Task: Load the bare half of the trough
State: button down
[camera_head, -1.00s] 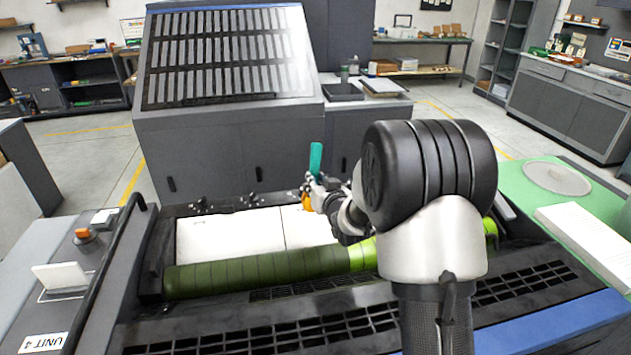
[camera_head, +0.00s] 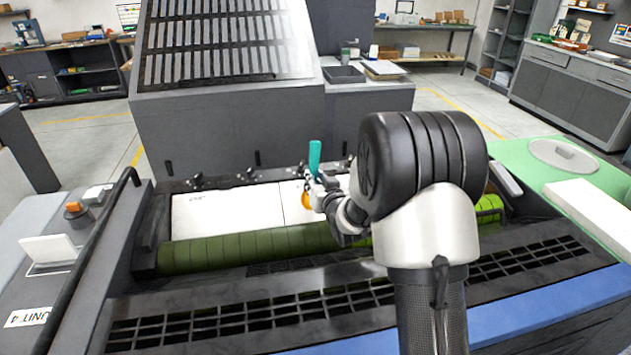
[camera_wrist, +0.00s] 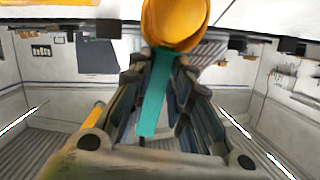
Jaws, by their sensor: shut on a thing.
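My gripper (camera_head: 322,186) is shut on a tool with a teal handle (camera_head: 314,156), which stands up above the fingers in the head view. In the wrist view the teal handle (camera_wrist: 155,95) lies between the fingers (camera_wrist: 160,80), with a rounded orange-yellow mass (camera_wrist: 175,22) at its end. The orange mass also shows in the head view (camera_head: 306,200), in front of the right white panel of the trough. The trough has a left white panel (camera_head: 228,212) and a green roller (camera_head: 250,246) along its front, dark at left and lime at right (camera_head: 488,204). My arm hides the trough's middle right.
A black rail (camera_head: 95,265) and side console (camera_head: 45,250) stand at left. A green table with a round lid (camera_head: 563,155) and white stack (camera_head: 595,212) is at right. Black grating (camera_head: 220,320) lies in front.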

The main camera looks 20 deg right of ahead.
jog(key=shift+f, duration=1.05)
dwell(0.9)
jog(key=shift+r+p, duration=1.15)
jog(key=shift+r, duration=1.2)
jog(key=shift+f, duration=0.1)
jog(key=w+a+f+b, duration=0.1)
jog(key=a+f+b, duration=0.1)
jog(key=a, duration=1.4)
jog(key=shift+w+f, duration=0.3)
jog(key=shift+f, duration=0.3)
jog(key=shift+f, duration=0.6)
